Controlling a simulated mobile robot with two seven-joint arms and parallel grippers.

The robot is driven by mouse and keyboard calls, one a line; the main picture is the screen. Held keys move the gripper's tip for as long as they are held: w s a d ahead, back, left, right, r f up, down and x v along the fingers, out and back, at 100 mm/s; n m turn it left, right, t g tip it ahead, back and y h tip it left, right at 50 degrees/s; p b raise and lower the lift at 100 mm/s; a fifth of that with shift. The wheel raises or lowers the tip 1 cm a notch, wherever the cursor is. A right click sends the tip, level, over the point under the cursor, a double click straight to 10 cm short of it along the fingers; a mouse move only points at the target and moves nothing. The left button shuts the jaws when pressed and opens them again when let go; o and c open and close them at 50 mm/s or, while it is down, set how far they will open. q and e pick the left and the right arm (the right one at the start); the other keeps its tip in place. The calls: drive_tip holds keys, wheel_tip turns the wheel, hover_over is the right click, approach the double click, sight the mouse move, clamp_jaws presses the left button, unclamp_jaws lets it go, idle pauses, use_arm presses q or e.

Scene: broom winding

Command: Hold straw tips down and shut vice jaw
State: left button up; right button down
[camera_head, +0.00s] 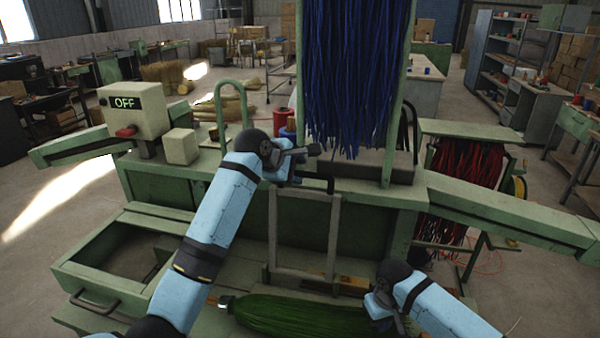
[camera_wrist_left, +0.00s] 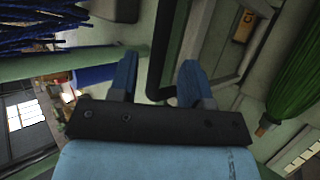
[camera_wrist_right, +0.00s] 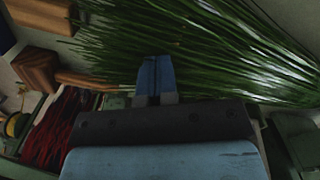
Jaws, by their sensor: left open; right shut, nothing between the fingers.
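A green straw bundle (camera_head: 295,316) lies across the lower shelf of the green machine. Its narrow end points left and its loose tips fan out at the right. My right gripper (camera_head: 383,303) is shut and empty at the tips; in the right wrist view its closed fingers (camera_wrist_right: 155,75) are over the straws. Whether they press on them I cannot tell. A grey upright frame (camera_head: 334,235), perhaps part of the vice, stands behind the bundle. My left gripper (camera_head: 300,166) is open at its top. In the left wrist view a black bar (camera_wrist_left: 165,45) runs between its fingers (camera_wrist_left: 157,80).
Blue straws (camera_head: 350,70) hang above the machine, just behind my left gripper. An OFF control box (camera_head: 133,112) stands at the left. An open drawer (camera_head: 80,262) juts out at lower left. Red straws (camera_head: 465,165) hang at the right. A green beam (camera_head: 500,210) extends right.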

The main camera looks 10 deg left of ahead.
use_arm(q)
drive_tip(key=shift+x, duration=1.1)
